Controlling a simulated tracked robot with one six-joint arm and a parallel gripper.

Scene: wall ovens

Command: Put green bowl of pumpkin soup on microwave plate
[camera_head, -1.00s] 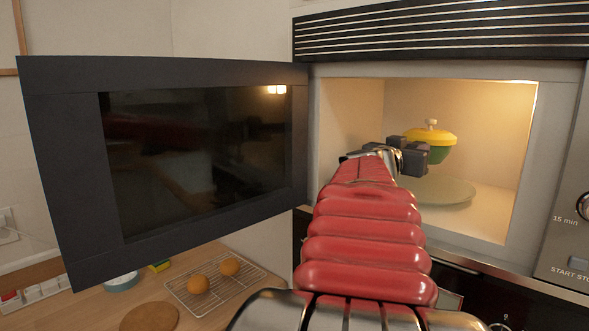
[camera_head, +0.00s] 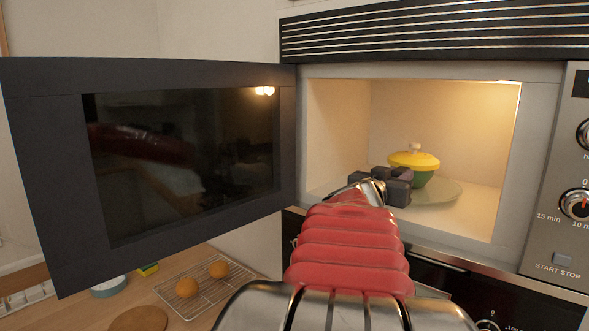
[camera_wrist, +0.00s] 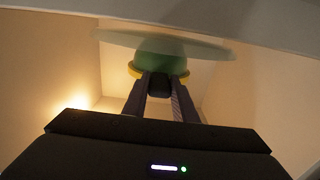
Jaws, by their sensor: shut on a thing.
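The green bowl (camera_head: 421,179) with a yellow lid (camera_head: 412,160) is upright inside the open microwave, over the glass plate (camera_head: 445,192). My gripper (camera_head: 402,183) reaches in from the front and is shut on the bowl. In the wrist view, which looks upside down, the bowl (camera_wrist: 160,58) sits between the fingertips (camera_wrist: 159,82), with the plate (camera_wrist: 210,48) right at its base. I cannot tell whether the bowl's base touches the plate. The soup is hidden by the lid.
The dark microwave door (camera_head: 60,170) stands open to the left. The control panel (camera_head: 560,190) is on the right. Below left, a wire rack (camera_head: 205,293) with two oranges lies on the wooden counter. Free room remains around the bowl inside the cavity.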

